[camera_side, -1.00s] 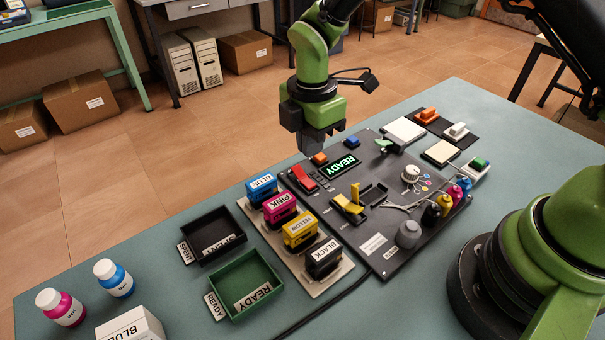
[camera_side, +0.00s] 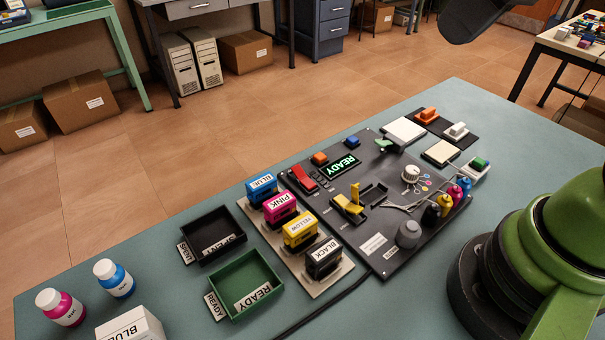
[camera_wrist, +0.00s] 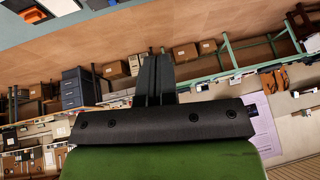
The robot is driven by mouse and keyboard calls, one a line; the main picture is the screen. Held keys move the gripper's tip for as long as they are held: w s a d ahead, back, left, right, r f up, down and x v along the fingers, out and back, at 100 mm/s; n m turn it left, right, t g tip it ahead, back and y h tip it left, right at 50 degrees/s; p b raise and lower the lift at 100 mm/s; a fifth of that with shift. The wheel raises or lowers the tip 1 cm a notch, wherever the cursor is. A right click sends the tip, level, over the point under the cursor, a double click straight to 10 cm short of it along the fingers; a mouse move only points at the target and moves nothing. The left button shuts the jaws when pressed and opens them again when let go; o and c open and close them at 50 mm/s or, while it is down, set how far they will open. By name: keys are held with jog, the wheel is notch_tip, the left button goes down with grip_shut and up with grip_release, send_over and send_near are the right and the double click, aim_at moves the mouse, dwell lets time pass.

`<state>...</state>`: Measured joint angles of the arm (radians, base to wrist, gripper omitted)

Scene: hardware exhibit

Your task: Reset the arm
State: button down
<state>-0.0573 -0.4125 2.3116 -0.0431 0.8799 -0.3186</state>
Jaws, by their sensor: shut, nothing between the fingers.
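My gripper (camera_wrist: 154,80) shows in the wrist view with its two dark fingers side by side and touching, holding nothing. That view is tilted and looks out over the room, away from the work. In the side view the gripper cannot be made out; only a dark part of my arm hangs at the top edge, and my green base stands at the lower right. The dark panel (camera_side: 374,244) with its lit READY display (camera_side: 341,166), red switch, yellow lever and knob lies on the blue-green table (camera_side: 150,245), with nothing above it.
Left of the panel, blue, pink, yellow and black cartridges (camera_side: 300,229) stand in a row on a pale rack. A black SPENT tray (camera_side: 205,222) and a green READY tray (camera_side: 236,271) sit beside them. Bottles (camera_side: 62,307) stand front left. Pads with stamps (camera_side: 457,131) lie at the back.

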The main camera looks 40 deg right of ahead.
jog(key=s+m, duration=0.1)
jog(key=s+m+t, duration=0.1)
jog(key=s+m, duration=0.2)
jog(key=s, duration=0.1)
jog(key=shift+s+d+r+m+t, duration=0.1)
jog(key=shift+s+d+m+t, duration=0.05)
jog(key=shift+d+m+t, duration=0.2)
